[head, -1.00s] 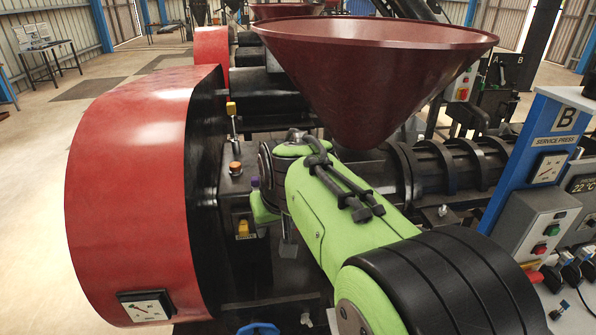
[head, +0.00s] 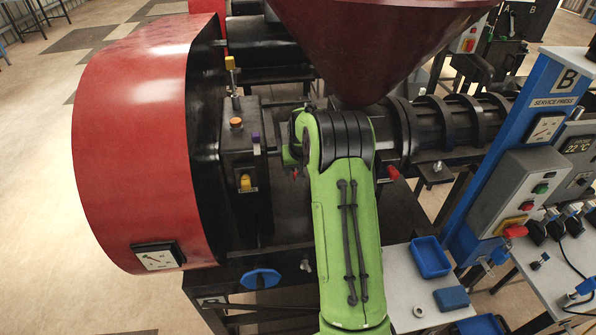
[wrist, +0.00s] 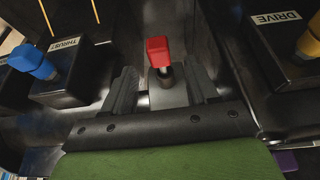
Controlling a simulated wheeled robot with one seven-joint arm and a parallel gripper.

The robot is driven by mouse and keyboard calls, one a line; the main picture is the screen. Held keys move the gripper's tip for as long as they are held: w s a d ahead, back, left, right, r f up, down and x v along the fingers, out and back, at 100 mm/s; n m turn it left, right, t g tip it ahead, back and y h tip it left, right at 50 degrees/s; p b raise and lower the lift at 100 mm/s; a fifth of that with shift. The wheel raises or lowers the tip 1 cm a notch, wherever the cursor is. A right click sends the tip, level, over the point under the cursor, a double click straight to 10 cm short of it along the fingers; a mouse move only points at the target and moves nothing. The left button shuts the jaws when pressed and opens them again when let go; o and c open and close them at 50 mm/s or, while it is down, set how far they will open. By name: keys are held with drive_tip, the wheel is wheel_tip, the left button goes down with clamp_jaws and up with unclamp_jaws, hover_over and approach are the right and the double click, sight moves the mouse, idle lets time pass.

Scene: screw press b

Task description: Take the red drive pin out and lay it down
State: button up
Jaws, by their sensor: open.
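A red pin (wrist: 158,50) with a square head stands in a dark socket in the wrist view, its metal shank showing below the head. My gripper (wrist: 161,82) is open, with one finger on each side of the pin's lower part. I see gaps between the fingers and the shank. To the right is a box labelled DRIVE (wrist: 285,40) with a yellow pin (wrist: 310,42). In the head view my green arm hides the gripper. Small red pieces show on the left (head: 293,172) and right (head: 392,173) of the arm; I cannot tell whether either is this pin.
A THRUST box (wrist: 70,72) with a blue pin (wrist: 33,62) is left in the wrist view. A pale table (head: 400,290) holds a blue tray (head: 431,257), a ring (head: 418,311) and a blue block (head: 451,298).

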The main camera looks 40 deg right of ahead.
sight(297, 172)
drive_tip(key=x, duration=0.3)
drive_tip(key=shift+w+f, duration=0.1)
drive_tip(key=shift+f, duration=0.1)
clamp_jaws()
idle(0.3)
